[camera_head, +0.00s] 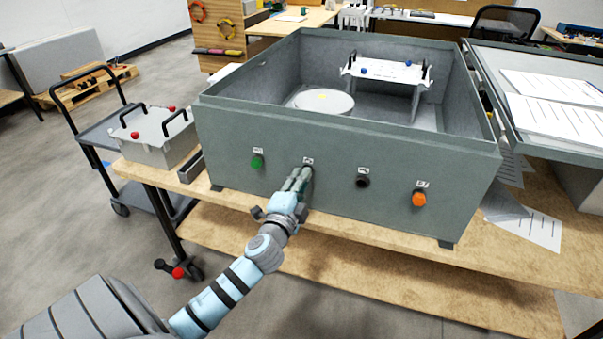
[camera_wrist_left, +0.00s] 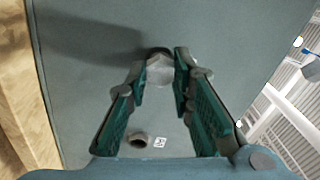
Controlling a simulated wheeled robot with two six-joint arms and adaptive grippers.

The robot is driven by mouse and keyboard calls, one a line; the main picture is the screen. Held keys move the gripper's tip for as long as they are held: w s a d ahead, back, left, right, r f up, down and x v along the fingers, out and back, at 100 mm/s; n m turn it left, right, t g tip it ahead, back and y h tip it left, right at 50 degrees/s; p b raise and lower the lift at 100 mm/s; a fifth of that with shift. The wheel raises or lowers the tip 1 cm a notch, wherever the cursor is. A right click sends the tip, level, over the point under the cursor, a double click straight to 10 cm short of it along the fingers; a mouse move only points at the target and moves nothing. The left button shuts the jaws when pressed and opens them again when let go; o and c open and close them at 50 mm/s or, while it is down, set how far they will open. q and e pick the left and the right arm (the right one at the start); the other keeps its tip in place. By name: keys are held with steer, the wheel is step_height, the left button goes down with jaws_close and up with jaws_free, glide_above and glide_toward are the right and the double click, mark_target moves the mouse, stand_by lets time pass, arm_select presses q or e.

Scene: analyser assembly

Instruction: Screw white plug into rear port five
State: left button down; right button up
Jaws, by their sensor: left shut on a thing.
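The grey analyser case (camera_head: 330,155) stands on a wooden table. Its near wall has a row of ports with small labels, too small to read. My left gripper (camera_head: 304,172) reaches this wall at the second port from the left. In the left wrist view, its green-padded fingers are shut on the white plug (camera_wrist_left: 160,71), one on each side. The plug sits at the dark ring of a port; how deep it is in cannot be told. In the head view the fingers hide the plug. An empty dark port (camera_head: 362,181) is to the right. My right gripper is not in view.
A green plug (camera_head: 257,161) and an orange plug (camera_head: 419,198) sit in the outer ports. A grey box with black handles (camera_head: 155,137) stands left of the case. A panel with papers (camera_head: 550,95) lies at the right. The space before the wall is clear.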

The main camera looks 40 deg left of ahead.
arm_select(q)
steer(key=m+p, duration=0.6)
steer(key=m, duration=0.9)
steer(key=c, duration=1.5)
jaws_free()
steer(key=shift+c, duration=0.2)
steer(key=shift+r, duration=0.1)
steer(key=n+b, duration=1)
steer(key=n, duration=1.4)
steer(key=shift+d+b, duration=0.1)
steer(key=shift+b, duration=0.3)
